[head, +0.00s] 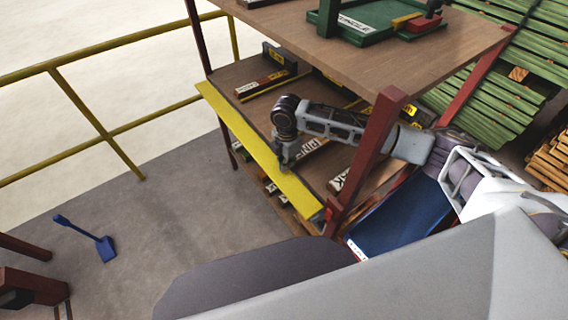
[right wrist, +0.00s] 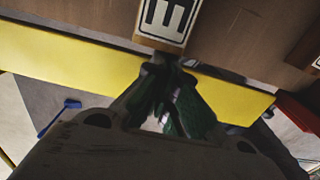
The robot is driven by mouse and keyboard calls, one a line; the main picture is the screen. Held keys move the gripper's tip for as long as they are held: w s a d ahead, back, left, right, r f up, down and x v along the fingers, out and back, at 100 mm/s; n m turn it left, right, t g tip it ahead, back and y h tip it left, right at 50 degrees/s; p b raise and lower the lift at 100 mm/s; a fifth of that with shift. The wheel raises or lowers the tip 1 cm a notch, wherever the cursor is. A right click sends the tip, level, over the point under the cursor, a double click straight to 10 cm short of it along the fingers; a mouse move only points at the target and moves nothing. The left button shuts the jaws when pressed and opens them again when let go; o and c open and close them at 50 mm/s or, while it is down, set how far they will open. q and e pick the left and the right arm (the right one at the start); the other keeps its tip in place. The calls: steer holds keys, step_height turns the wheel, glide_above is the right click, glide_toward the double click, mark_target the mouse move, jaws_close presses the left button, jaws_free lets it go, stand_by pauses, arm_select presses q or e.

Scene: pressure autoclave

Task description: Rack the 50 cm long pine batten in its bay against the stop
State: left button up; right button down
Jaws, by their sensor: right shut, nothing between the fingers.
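My right gripper (head: 284,166) hangs at the yellow front edge of the middle shelf, shut with nothing in it. In the right wrist view its fingertips (right wrist: 172,72) are together just in front of a pale wooden piece with an "E" label (right wrist: 167,18), which lies end-on at the shelf edge. Several labelled wooden pieces lie on this shelf, one at the left (head: 262,84) and one at the right (head: 341,180). I cannot tell which is the 50 cm batten, and the stop is not clear. My left gripper is not in view.
The yellow edge strip (head: 240,130) runs along the shelf front, ending at a red post (head: 365,155). An upper shelf (head: 290,30) with a green tray (head: 375,30) overhangs it. A blue panel (head: 400,220) stands right. The floor at left is mostly clear.

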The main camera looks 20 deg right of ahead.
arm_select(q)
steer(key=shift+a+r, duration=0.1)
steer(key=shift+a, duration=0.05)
arm_select(e)
steer(key=shift+d, duration=0.15)
steer(key=shift+w+d+p, duration=0.3)
steer(key=shift+d+p, duration=0.25)
steer(key=shift+d, duration=0.15)
steer(key=shift+w+d+p, duration=0.25)
steer(key=shift+d+p, duration=0.25)
steer(key=shift+d, duration=0.2)
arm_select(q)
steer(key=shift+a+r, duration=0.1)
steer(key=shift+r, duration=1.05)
arm_select(e)
steer(key=shift+a, duration=0.15)
